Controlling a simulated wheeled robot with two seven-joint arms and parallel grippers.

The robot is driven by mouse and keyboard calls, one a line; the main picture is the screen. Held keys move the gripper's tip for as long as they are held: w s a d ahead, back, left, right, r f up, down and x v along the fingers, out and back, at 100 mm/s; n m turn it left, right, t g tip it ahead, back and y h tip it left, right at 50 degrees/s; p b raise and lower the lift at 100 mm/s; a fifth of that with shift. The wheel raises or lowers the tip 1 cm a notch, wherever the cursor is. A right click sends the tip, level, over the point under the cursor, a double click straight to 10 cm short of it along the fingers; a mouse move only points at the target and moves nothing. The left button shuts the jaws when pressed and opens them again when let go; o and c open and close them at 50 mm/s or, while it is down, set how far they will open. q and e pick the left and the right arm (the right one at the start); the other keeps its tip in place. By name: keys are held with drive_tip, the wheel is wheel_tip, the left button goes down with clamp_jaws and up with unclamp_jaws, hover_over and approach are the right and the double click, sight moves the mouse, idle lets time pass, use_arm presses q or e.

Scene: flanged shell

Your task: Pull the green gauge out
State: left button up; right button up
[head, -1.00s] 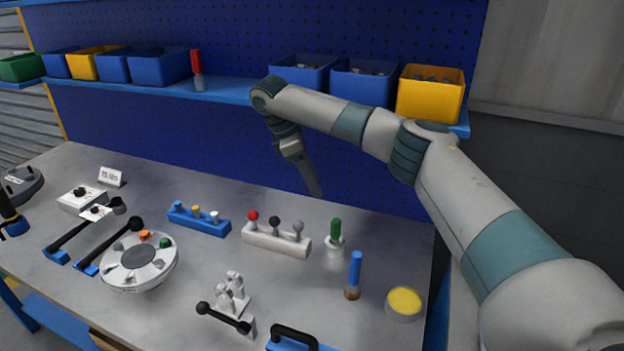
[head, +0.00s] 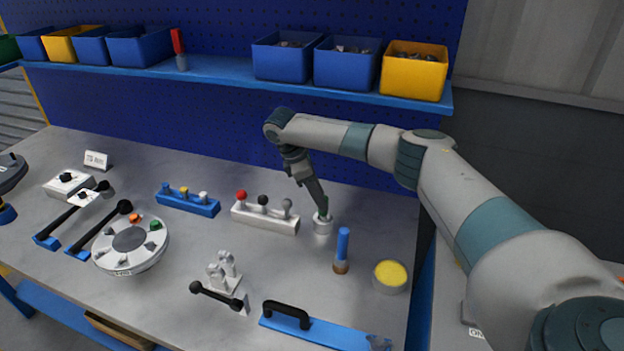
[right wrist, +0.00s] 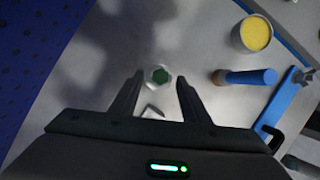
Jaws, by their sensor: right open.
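My left gripper is not in view.
A blue-handled gauge (head: 342,250) and a yellow-topped round tin (head: 390,276) stand to the right. A white block with red, black and grey knobs (head: 265,218) is just left. A shelf with bins (head: 346,66) is behind.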

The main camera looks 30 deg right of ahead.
drive_tip(key=x, duration=0.3)
drive_tip(key=shift+p, duration=0.3)
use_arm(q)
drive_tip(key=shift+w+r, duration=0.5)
use_arm(e)
drive_tip(key=shift+d+f, duration=0.1)
drive_tip(key=shift+f, duration=0.2)
clamp_jaws()
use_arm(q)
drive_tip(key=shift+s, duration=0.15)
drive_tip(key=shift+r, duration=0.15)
use_arm(e)
drive_tip(key=shift+r, duration=0.15)
use_arm(q)
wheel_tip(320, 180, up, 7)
drive_tip(key=p, duration=0.7)
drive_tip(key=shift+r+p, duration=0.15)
drive_tip(key=shift+p, duration=0.2)
use_arm(e)
drive_tip(key=shift+r, duration=3.3)
